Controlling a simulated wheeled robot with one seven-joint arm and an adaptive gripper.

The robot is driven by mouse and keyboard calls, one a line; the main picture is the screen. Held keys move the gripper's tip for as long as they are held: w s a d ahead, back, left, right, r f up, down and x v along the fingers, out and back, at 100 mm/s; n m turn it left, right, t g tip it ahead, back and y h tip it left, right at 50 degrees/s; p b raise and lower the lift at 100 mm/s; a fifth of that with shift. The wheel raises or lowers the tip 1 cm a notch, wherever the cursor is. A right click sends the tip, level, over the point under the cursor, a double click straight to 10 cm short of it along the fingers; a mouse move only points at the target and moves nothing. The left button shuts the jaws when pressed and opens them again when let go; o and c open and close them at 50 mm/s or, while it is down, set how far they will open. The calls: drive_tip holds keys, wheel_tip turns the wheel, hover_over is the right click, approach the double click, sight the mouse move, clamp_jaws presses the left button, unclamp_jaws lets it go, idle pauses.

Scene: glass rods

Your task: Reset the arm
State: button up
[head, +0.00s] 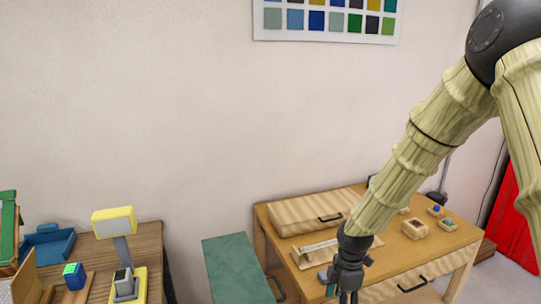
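My arm comes in from the upper right and slants down to the left. My gripper (346,292) is at its lower end, pointing down near the bottom edge of the head view. It is over or in front of the left part of a wooden table (388,252). The fingers are small, dark and partly cut off by the frame edge, so I cannot tell whether they are open or shut. A small teal patch shows beside the fingers. I cannot tell whether it is held.
A wooden case (300,214) with a dark handle lies at the table's back. Small wooden blocks (415,228) sit at its right. A green-topped surface (230,262) stands left of it. Farther left, another table holds a yellow lamp-like device (114,221) and a blue tray (47,245).

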drive_tip(key=s+a+f+m, duration=0.1)
drive_tip(key=s+f+m, duration=0.4)
drive_tip(key=s+f, duration=0.5)
drive_tip(key=s+d+f+m, duration=0.2)
drive_tip(key=s+f+m, duration=0.5)
drive_tip(key=s, duration=0.5)
drive_tip(key=s+d+f+m, duration=0.2)
drive_tip(key=s+f+m, duration=0.6)
drive_tip(key=s+f, duration=0.2)
drive_tip(key=shift+s+d+h, duration=0.3)
drive_tip(key=shift+s+d, duration=0.05)
drive_tip(key=shift+s, duration=0.9)
drive_tip(key=shift+f, duration=0.1)
drive_tip(key=shift+c, duration=0.2)
